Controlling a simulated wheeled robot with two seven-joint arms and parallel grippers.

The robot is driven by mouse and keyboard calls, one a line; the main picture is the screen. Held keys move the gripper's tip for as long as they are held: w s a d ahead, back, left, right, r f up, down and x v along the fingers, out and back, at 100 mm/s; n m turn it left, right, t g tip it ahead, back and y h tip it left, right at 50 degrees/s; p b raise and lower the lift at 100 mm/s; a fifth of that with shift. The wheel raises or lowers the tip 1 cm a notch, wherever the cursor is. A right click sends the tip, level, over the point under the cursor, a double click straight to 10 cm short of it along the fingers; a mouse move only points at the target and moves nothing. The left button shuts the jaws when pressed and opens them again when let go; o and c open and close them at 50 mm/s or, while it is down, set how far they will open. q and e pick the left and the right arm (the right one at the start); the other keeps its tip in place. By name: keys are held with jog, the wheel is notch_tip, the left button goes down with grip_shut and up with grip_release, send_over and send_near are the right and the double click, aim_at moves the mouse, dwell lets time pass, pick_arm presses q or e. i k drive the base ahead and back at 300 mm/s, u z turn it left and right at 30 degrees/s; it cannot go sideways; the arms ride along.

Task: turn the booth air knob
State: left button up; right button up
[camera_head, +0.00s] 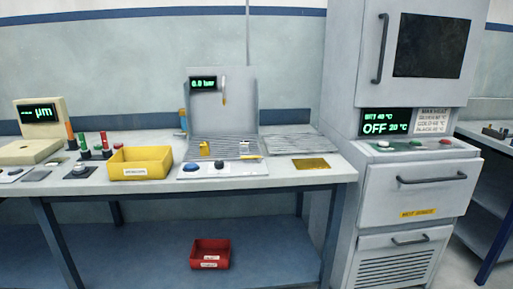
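The booth (246,100) is a grey metal enclosure with an open front on the middle of the bench. Its dark display (203,84) reads about 0.0 bar in green. A white control strip (237,169) runs along its front edge. On the strip are a blue round control (191,167) and a smaller dark blue one (219,164); I cannot tell for sure which is the air knob, nor read its pointer. Neither of my grippers is in view.
A yellow bin (140,163) stands left of the booth, beside several coloured bottles and a cream gauge (42,117). A tall oven cabinet (412,60) stands to the right, its display showing OFF. A red bin (210,254) sits on the lower shelf.

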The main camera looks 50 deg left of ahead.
aim_at(219, 165)
jog(key=i, duration=0.55)
jog(key=u, duration=0.9)
